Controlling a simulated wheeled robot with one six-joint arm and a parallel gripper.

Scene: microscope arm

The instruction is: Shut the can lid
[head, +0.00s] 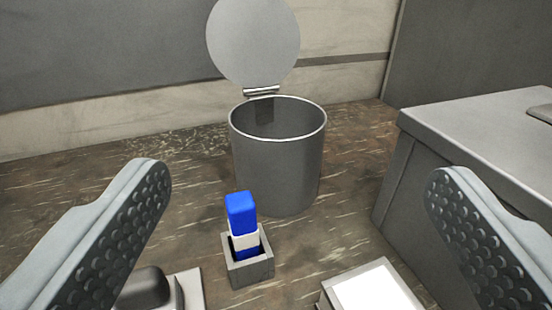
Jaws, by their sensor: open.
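A grey cylindrical can (278,165) stands upright on the brown counter in the middle of the head view. Its round grey lid (253,42) is open and stands up behind the rim, joined by a small metal hinge (262,91). The can's mouth is uncovered, and the part of its inside that shows looks empty; its bottom is hidden. My gripper (298,190) is open, with its two dimpled fingers wide apart at the left and right of the view. Nothing is between the fingertips close up; the can appears beyond them, untouched.
A small grey holder (250,272) with a blue and white block (241,212) stands in front of the can. A grey box (480,140) is at the right. A white-topped item (372,292) and a dark-knobbed item (150,287) are near the bottom. A wall is close behind the lid.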

